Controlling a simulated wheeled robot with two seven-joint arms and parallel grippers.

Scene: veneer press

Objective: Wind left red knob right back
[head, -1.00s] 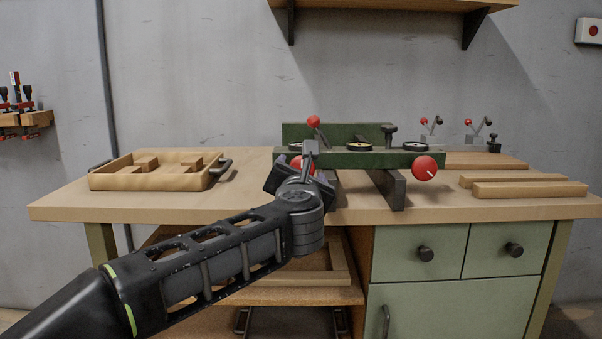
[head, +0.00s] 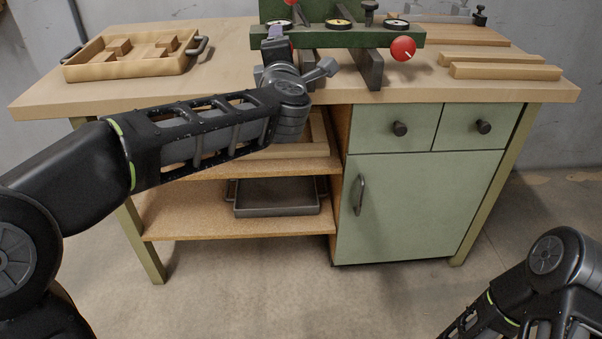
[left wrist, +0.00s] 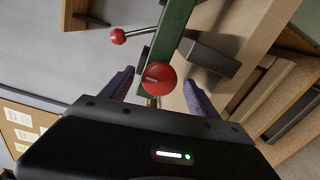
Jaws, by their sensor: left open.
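The left red knob (left wrist: 158,78), round with a white mark, is on the front of the green press (left wrist: 172,28). In the left wrist view it sits between the fingers of my left gripper (left wrist: 158,80), which are open, with a gap on both sides. In the head view my left gripper (head: 298,62) is at the press's left front end and hides most of this knob. The right red knob (head: 403,48), with a white mark, is clear at the press's right end. Part of my right arm shows at the lower right; its gripper is out of frame.
A red-balled lever (left wrist: 117,36) rises from the press near my gripper. A wooden tray (head: 130,66) stands on the left of the bench (head: 215,88). Wooden strips (head: 505,71) lie on the right. Below are open shelves and a green cabinet (head: 415,205).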

